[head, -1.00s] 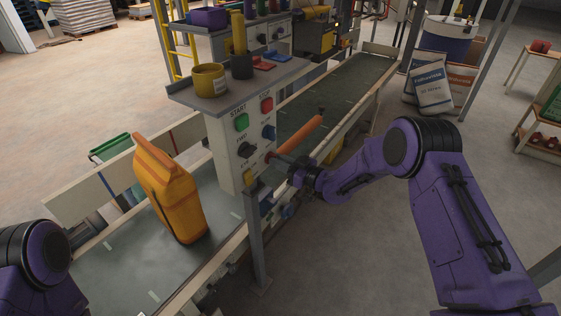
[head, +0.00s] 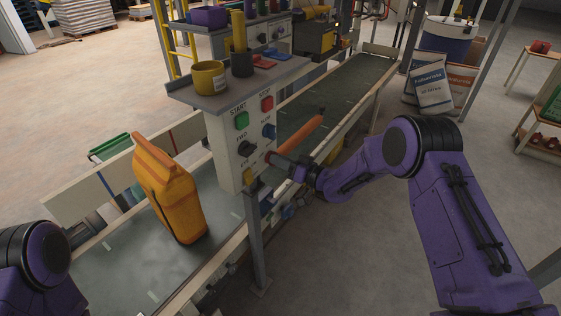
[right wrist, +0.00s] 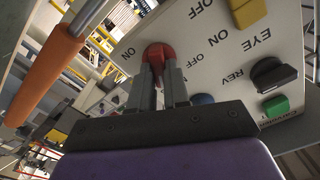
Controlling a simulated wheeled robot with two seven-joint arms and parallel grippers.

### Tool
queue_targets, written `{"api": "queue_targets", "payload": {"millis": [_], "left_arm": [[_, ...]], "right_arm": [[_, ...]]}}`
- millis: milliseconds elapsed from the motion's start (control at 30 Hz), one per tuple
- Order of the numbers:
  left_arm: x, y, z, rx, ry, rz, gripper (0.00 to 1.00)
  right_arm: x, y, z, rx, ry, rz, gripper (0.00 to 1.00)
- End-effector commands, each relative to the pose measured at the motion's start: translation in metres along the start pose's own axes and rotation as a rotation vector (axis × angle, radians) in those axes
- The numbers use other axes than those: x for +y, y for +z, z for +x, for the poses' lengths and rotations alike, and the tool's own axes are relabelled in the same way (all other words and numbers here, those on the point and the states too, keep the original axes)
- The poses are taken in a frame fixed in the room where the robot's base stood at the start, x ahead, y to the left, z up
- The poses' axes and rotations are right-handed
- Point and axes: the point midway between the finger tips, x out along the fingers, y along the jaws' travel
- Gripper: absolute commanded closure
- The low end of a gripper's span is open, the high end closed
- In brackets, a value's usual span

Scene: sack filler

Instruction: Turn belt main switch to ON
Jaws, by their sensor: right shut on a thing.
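The control panel (head: 228,175) stands beside the conveyor belt, with several buttons and knobs on its face. In the right wrist view its lower red switch knob (right wrist: 158,54) is between the two fingers of my right gripper (right wrist: 162,82), which is shut on it. An ON label is left of this knob. The knob's pointing direction is largely hidden by the fingers. In the head view my right gripper (head: 277,160) reaches the panel's lower right from the right side. Only part of my left arm shows; its gripper is out of view.
A black knob (head: 246,148), a yellow knob (head: 249,175) and a blue knob (head: 269,131) are close to my right gripper. Cups stand on the panel's top.

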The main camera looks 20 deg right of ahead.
Motion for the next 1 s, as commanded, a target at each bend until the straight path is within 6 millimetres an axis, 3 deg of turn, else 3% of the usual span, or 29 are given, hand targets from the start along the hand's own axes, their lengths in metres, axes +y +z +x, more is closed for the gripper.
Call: {"api": "queue_targets", "payload": {"millis": [1000], "left_arm": [[-0.0006,-0.0026,-0.0063,0.0,0.0,0.0,0.45]], "right_arm": [[0.004,0.0016,-0.0003,0.0,0.001,0.913,1.0]]}}
